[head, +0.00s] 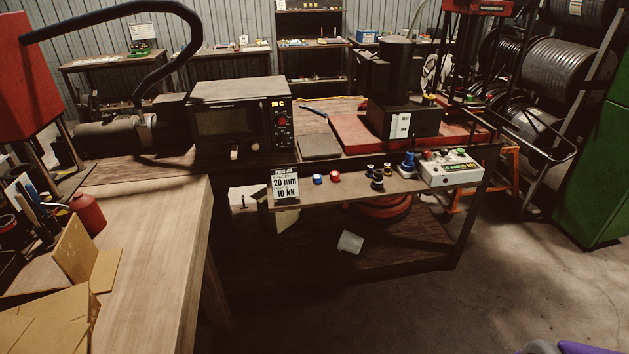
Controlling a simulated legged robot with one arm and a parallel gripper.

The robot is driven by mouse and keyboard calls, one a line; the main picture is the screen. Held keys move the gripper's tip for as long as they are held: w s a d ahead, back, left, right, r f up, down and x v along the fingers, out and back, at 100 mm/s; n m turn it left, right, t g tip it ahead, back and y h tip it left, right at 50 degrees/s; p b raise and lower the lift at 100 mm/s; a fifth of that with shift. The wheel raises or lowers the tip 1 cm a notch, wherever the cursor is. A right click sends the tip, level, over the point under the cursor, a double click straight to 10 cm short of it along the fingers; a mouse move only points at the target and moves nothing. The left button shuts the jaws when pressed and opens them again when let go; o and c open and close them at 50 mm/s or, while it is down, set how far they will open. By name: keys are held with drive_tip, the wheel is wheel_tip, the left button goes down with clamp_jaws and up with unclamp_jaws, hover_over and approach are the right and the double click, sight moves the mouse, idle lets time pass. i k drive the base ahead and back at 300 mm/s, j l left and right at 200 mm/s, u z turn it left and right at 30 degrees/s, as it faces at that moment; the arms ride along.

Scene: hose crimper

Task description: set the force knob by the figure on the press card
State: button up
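The press card (285,187) stands at the left end of the narrow front shelf, facing me. Its large figures read "20 mm" and "10 kN"; the heading looks like "PRESS JOB" and the smaller lines are hard to read. A pale control box (450,170) with small red and green buttons sits at the shelf's right end. A blue-and-dark knob or lever (407,163) stands just left of it. I cannot tell which part is the force knob, and no setting is readable.
On the shelf lie blue (317,179) and red (335,177) round pieces and several dark stacked ones (377,180). Behind stand a black machine (400,118) and an oven-like unit (240,117). A wooden bench (165,240) fills the left. Floor at right front is clear.

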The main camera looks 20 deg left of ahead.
sight(443, 151)
drive_tip(key=i+u, duration=0.2)
drive_tip(key=i, duration=1.2)
